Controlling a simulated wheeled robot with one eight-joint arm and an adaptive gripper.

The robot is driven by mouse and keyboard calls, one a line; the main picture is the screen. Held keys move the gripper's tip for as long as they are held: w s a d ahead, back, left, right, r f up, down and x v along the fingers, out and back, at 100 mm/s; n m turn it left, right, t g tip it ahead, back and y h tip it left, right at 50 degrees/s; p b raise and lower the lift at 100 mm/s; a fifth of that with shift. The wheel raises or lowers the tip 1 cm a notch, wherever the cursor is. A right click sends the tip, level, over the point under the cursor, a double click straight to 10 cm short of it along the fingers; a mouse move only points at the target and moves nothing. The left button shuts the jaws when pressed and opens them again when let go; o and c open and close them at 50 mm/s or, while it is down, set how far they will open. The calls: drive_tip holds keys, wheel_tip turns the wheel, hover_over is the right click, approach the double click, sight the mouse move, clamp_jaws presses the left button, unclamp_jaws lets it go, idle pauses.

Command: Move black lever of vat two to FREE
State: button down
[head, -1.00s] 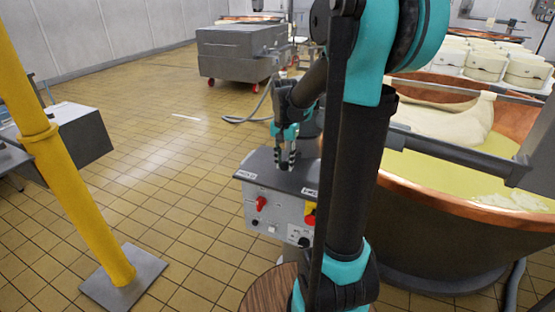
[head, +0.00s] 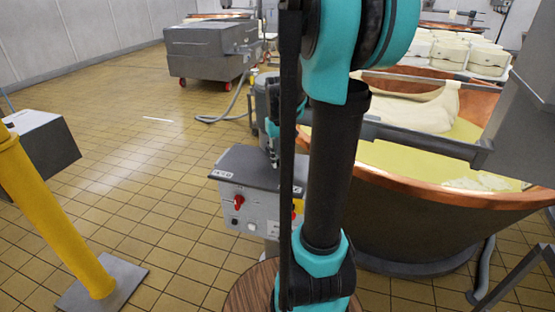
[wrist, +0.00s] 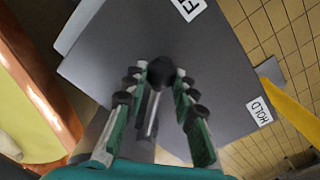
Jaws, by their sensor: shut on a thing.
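The black lever (wrist: 157,76) rises from a grey control box, and its round black knob sits between my gripper's fingers in the wrist view. My gripper (wrist: 156,88) is shut on it. A HOLD label (wrist: 259,110) is at the box top's right edge in the wrist view. A partly cropped label starting with F (wrist: 190,8) is at the top. In the head view the control box (head: 262,181) stands beside the copper vat (head: 420,215). There my gripper (head: 273,158) is over the box top, partly hidden by my arm, and the lever cannot be made out.
The box front carries a red switch (head: 239,202). A yellow post (head: 60,220) stands at the left. A grey wheeled tank (head: 208,52) is at the back, with a hose on the floor.

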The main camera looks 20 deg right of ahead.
drive_tip(key=shift+d, duration=0.1)
idle(0.3)
drive_tip(key=c, duration=1.2)
unclamp_jaws()
wheel_tip(320, 180, up, 12)
